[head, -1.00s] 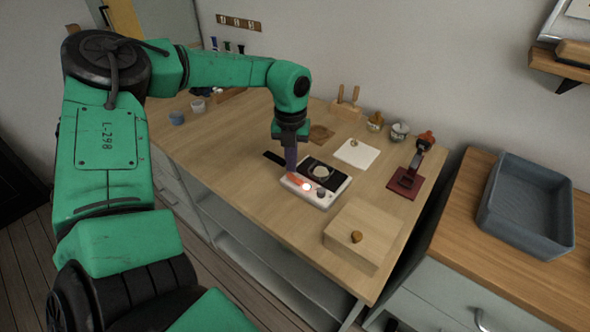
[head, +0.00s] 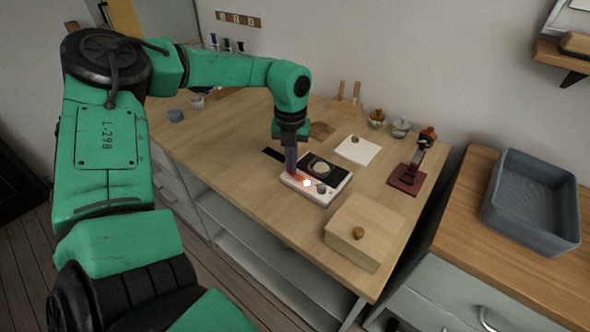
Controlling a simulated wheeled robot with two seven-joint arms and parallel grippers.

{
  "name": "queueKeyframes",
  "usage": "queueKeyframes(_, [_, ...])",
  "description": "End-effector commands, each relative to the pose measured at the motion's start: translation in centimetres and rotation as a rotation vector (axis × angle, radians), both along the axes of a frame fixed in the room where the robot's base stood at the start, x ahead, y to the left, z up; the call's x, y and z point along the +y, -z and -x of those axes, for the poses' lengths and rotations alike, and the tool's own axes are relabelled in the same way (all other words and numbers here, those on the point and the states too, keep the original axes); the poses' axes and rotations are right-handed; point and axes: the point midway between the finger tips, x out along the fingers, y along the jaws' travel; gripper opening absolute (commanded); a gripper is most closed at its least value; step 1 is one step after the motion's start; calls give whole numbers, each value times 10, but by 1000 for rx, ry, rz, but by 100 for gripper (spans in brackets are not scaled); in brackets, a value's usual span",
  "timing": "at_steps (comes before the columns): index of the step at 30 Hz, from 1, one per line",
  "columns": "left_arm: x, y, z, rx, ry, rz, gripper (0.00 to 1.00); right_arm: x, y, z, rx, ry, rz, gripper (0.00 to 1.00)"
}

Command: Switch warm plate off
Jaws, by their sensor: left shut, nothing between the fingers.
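The warm plate (head: 318,197) is a white unit with a black top, lying on the wooden workbench. A pale round piece (head: 321,168) sits on its black top. A grey knob (head: 321,188) and a bright white light (head: 306,183) are at its front, with an orange-red glow to the light's left. My left gripper (head: 291,172) is shut and empty, pointing down at the plate's left end. Its tips are at or just above the plate; I cannot tell if they touch. My right gripper is not in view.
A wooden box (head: 365,230) with a round knob stands in front right of the plate. A dark red stand (head: 406,180), a white sheet (head: 357,151) and small pots (head: 400,128) are behind and right. A blue-grey tray (head: 530,205) is on the right counter.

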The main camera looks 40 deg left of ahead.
Motion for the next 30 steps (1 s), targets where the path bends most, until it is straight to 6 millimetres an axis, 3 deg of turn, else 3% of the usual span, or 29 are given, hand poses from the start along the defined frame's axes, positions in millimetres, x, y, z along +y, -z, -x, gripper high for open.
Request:
queueKeyframes(14, [0, 3, 0, 0, 0, 0, 0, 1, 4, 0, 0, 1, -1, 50])
queueKeyframes(30, [0, -50, 0, -1, -1, -1, 0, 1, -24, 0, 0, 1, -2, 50])
